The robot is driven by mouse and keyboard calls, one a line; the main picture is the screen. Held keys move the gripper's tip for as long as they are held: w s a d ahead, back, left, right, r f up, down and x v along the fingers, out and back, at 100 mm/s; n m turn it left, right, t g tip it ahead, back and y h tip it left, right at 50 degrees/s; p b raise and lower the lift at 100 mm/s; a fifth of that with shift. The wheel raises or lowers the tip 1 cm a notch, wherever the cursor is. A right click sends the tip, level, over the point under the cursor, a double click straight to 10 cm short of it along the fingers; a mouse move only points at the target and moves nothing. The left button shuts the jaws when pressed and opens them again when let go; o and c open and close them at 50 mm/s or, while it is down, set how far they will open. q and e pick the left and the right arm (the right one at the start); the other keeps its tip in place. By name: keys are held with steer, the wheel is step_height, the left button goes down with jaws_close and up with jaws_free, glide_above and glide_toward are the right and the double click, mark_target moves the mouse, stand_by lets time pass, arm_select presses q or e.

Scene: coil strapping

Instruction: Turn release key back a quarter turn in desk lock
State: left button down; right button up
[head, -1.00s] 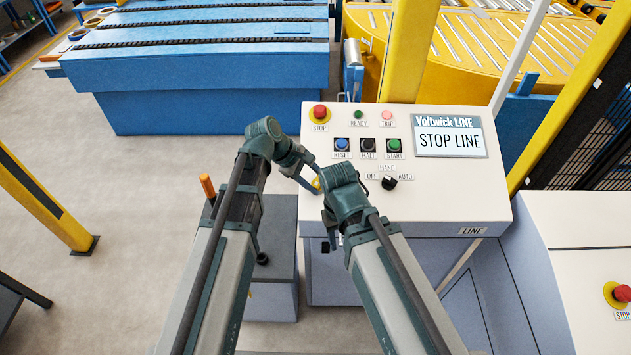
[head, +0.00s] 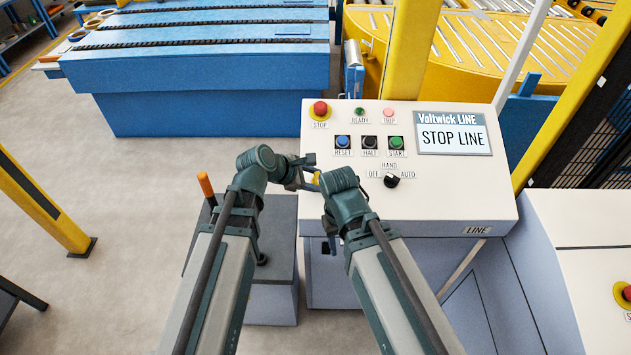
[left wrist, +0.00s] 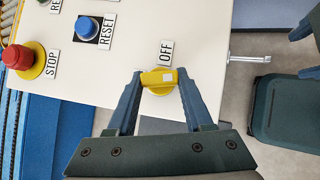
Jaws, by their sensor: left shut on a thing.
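The yellow release key (left wrist: 160,78) sits at the cream desk panel (left wrist: 122,35), beside the OFF label in the left wrist view. A small pale square shows on its grip. My left gripper (left wrist: 159,80) is shut on the key, one finger on each side of it. In the head view my left gripper (head: 310,178) reaches the panel's left side from the left, and a bit of yellow (head: 317,178) shows there. The lock around the key is mostly hidden. My right arm's bent joint stands just right of it; my right gripper's fingers are hidden.
The panel carries a red stop button (head: 320,109), reset, halt and start buttons, a black selector knob (head: 391,180) and a screen (head: 453,131) reading STOP LINE. My right arm is close to the key. A grey cabinet with an orange-topped handle (head: 206,186) stands left.

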arm_select(q)
steer(key=shift+s+d+f+n+t, duration=0.15)
steer(key=shift+n+t, duration=0.1)
steer(key=shift+n, duration=0.25)
steer(key=shift+s+a+n+t, duration=0.1)
steer(key=shift+n+t, duration=0.15)
steer(key=shift+n, duration=0.25)
steer(key=shift+w+n+b, duration=0.1)
steer(key=shift+n+b, duration=0.2)
steer(key=shift+n+t+y, duration=0.3)
steer(key=shift+n+t, duration=0.1)
steer(key=shift+n, duration=0.4)
jaws_free()
